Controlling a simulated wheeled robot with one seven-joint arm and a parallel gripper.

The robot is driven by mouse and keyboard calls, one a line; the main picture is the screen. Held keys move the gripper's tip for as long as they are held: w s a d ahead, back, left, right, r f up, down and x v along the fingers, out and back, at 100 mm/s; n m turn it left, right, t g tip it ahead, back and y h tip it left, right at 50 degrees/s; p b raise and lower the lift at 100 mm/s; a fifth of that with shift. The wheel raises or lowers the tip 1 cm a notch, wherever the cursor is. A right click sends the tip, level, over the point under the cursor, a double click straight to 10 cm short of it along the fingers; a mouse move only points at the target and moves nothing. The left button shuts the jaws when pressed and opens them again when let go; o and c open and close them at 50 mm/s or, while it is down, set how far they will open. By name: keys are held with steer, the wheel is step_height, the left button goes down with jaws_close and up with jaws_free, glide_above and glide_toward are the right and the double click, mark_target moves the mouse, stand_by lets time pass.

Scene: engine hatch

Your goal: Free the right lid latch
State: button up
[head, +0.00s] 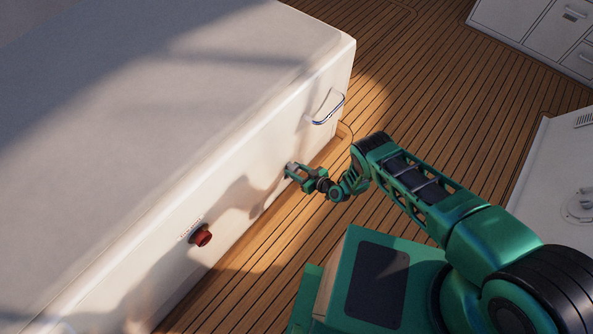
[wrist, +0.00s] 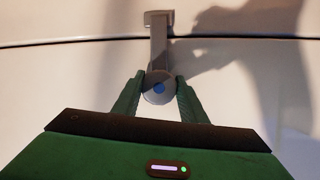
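The right lid latch (wrist: 157,55) is a grey strap that runs up across the dark lid seam to a wider grey crosspiece. Its lower end is a round grey knob with a blue dot (wrist: 158,88). My gripper (wrist: 160,80) has one green finger on each side of this round end, and both seem to touch it. In the head view, my gripper (head: 291,173) is at the front face of the white engine box, and its fingers and arm hide most of the latch. The strap lies across the seam in the wrist view.
The white engine box (head: 170,110) fills the left. Slatted deck (head: 420,110) lies open to the right. White cabinets (head: 545,30) stand at the far right.

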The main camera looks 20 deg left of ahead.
steer(key=shift+d, duration=0.25)
steer(key=shift+a, duration=0.2)
steer(key=shift+a+n, duration=0.1)
steer(key=shift+n, duration=0.3)
steer(key=n+t, duration=0.2)
steer(key=n, duration=0.1)
steer(key=shift+t+h, duration=0.3)
steer(key=shift+h, duration=0.1)
steer(key=shift+a+r+n+t, duration=0.15)
steer(key=shift+n+t, duration=0.45)
steer(key=shift+n, duration=0.7)
steer(key=shift+s, duration=0.1)
steer(key=o, duration=1)
steer(key=shift+o, duration=0.2)
